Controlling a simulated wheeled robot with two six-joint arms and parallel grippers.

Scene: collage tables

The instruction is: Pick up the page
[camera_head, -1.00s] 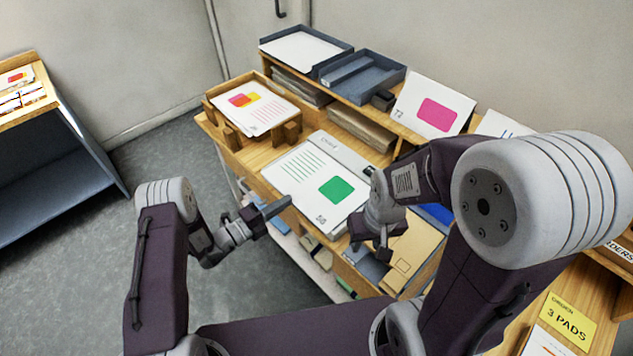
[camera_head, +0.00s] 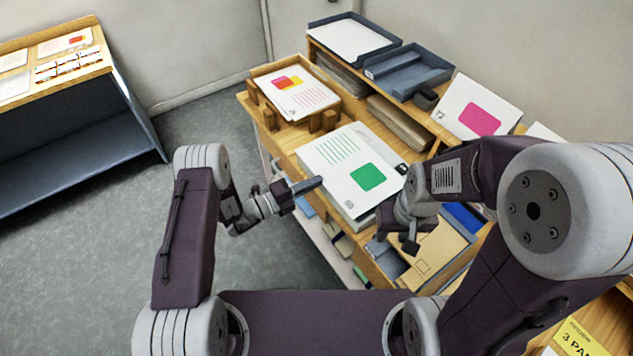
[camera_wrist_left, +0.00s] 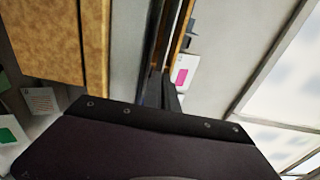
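A white page with green lines and a green square (camera_head: 347,163) lies on top of a stack on the wooden desk (camera_head: 283,140). Another page, with pink and orange shapes (camera_head: 297,92), lies in a wooden holder at the desk's far left. A page with a pink shape (camera_head: 478,108) leans at the back right. My left gripper (camera_head: 308,186) is just in front of the green-square stack, apparently empty; its finger gap is unclear. My right gripper (camera_head: 397,236) hangs at the stack's front right corner, fingers pointing down, and appears empty; its opening is unclear.
Blue-grey trays (camera_head: 410,70) stand on the desk's raised back shelf. Brown folders (camera_head: 430,250) sit at the desk's front right. A yellow "3 PADS" card (camera_head: 580,340) lies at lower right. A separate shelf unit (camera_head: 75,120) stands at left, with clear floor between.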

